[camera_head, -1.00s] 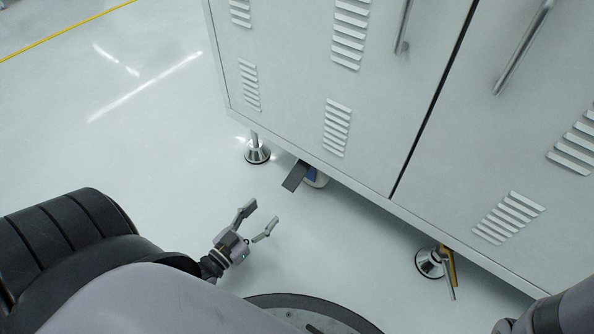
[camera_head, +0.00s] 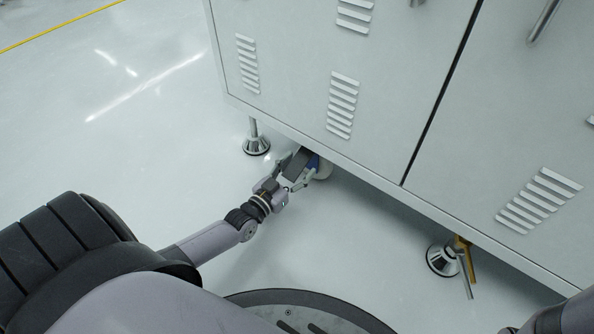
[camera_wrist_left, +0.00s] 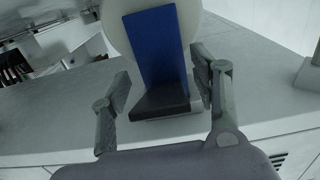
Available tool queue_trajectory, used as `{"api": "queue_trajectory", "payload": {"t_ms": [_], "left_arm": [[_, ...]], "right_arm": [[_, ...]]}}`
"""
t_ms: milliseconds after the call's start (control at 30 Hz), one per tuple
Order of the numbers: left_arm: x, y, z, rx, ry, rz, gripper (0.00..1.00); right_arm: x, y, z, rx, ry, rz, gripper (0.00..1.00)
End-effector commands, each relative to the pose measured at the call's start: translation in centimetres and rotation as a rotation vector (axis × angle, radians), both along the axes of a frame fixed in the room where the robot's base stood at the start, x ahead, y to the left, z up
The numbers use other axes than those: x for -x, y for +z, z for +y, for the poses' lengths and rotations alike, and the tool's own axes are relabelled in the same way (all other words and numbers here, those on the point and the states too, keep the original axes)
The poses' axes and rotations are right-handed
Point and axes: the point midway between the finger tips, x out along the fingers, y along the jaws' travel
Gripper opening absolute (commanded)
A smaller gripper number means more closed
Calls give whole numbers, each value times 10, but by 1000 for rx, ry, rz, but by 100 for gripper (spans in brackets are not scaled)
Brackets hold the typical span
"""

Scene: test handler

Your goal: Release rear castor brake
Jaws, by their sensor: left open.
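The rear castor (camera_head: 324,170) is a pale wheel under the cabinet's lower edge, with a dark brake pedal (camera_head: 299,164) jutting out and a blue part behind it. In the left wrist view, the dark pedal (camera_wrist_left: 160,101) lies at the foot of an upright blue plate (camera_wrist_left: 156,45), in front of the pale wheel (camera_wrist_left: 119,35). My left gripper (camera_head: 293,172) is open at the pedal, one finger on each side. In the left wrist view, its fingers (camera_wrist_left: 164,88) flank the pedal with small gaps; contact is not clear. My right gripper is out of view.
The grey cabinet (camera_head: 285,75) overhangs the castor closely. A levelling foot (camera_head: 256,145) stands left of it; another foot (camera_head: 442,260) is at the right, beside an orange-yellow part (camera_head: 462,247). The floor (camera_head: 130,150) to the left is clear.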

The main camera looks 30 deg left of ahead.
Motion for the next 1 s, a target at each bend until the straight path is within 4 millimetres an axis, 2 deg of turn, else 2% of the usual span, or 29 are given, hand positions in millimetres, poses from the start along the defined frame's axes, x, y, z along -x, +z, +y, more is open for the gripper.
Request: {"api": "queue_trajectory", "payload": {"t_ms": [200,1000], "left_arm": [[0,0,0,0,0,0,55],[1,0,-1,-1,-1,1,2]], "right_arm": [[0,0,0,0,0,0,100],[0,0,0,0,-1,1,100]]}}
